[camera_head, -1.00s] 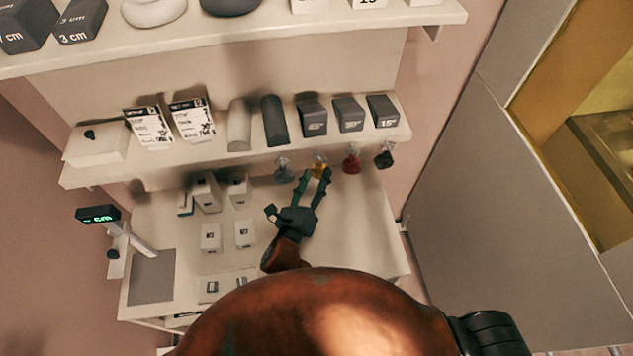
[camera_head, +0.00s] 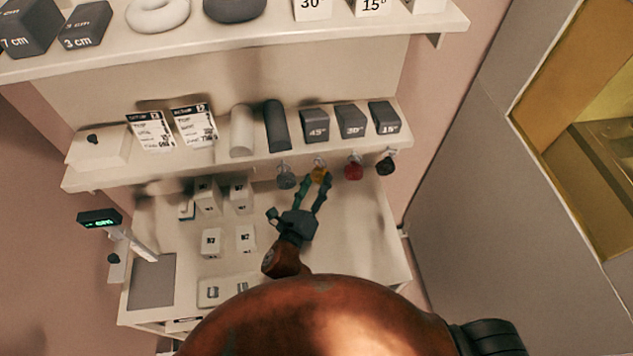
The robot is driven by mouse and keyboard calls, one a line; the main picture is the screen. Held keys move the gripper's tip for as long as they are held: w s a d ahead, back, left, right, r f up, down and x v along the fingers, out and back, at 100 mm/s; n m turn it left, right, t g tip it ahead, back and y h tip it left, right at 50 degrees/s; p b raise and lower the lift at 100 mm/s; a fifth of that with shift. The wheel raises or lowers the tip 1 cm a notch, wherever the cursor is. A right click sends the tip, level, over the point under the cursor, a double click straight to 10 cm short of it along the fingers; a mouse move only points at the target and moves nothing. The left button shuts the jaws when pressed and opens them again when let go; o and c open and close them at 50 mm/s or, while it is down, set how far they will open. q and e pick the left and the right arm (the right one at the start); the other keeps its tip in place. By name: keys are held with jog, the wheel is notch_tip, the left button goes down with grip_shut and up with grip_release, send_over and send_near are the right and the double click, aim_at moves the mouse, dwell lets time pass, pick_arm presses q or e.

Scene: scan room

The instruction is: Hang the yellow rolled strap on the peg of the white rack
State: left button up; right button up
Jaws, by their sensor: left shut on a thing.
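The yellow rolled strap (camera_head: 319,175) is at the front edge of the white rack's (camera_head: 345,146) middle shelf, in the row of small hanging rolls. My left gripper (camera_head: 317,181) is shut on it, with its fingers pointing up towards the shelf edge. A small clear or metallic peg end (camera_head: 318,162) shows just above the strap. I cannot tell whether the strap is on the peg or only touching it. My right gripper is not in the view.
A grey roll (camera_head: 286,178) hangs left of the strap; a red roll (camera_head: 353,171) and a black roll (camera_head: 387,165) hang to its right. Several white boxes (camera_head: 211,241) stand on the lower surface. A scale with a green display (camera_head: 100,218) is at the left.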

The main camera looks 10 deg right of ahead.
pick_arm(q)
jog(key=o, duration=1.2)
jog(key=shift+o, duration=0.2)
jog(key=v, duration=1.2)
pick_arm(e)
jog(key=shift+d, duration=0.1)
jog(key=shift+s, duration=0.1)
